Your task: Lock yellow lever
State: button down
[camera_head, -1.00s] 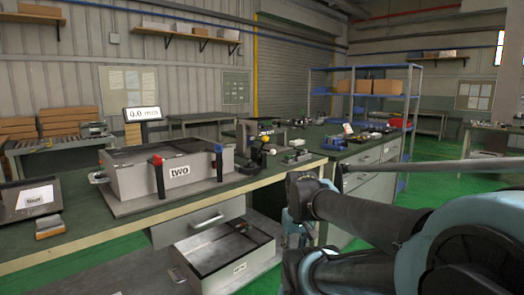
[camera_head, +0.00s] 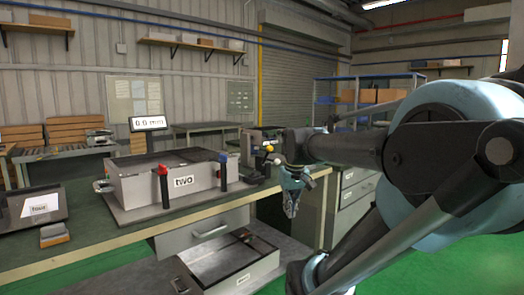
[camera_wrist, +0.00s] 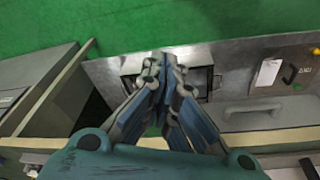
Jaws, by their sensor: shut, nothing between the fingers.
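A small yellow ball knob (camera_head: 270,148) shows near the right end of the grey box labelled "two" (camera_head: 184,181) in the head view. I take it for the yellow lever's end; its shaft and position are too small to tell.
The box on the bench (camera_head: 60,252) carries a red-topped handle (camera_head: 163,184) and a blue-topped handle (camera_head: 223,170). An open grey box (camera_head: 230,268) stands below the bench. A tilted panel (camera_head: 33,207) lies at left. Green floor is clear at right.

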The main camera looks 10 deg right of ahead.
jog(key=w+a+r+n, duration=0.2)
jog(key=w+r, duration=0.6)
jog(key=w, duration=0.5)
jog(key=w+a+r+n, duration=0.2)
jog(key=w+r, duration=0.6)
jog(key=w, duration=0.5)
jog(key=w+a+r+n+y, duration=0.1)
jog(key=w+a+r+n, duration=0.1)
jog(key=w+r, duration=0.7)
jog(key=w+n, duration=0.1)
jog(key=w, duration=0.3)
jog(key=shift+a, duration=0.4)
jog(key=shift+f, duration=0.1)
jog(key=shift+w+d+f, duration=0.1)
jog(key=shift+d+f, duration=0.15)
jog(key=shift+f, duration=1.65)
jog(key=shift+s+d+f, duration=0.1)
jog(key=shift+d+f, duration=0.1)
jog(key=shift+f, duration=1.75)
jog(key=shift+w+d+f, duration=0.1)
jog(key=shift+d+f, duration=0.15)
jog(key=shift+f, duration=1.65)
jog(key=shift+a+t, duration=0.1)
jog(key=shift+t, duration=0.3)
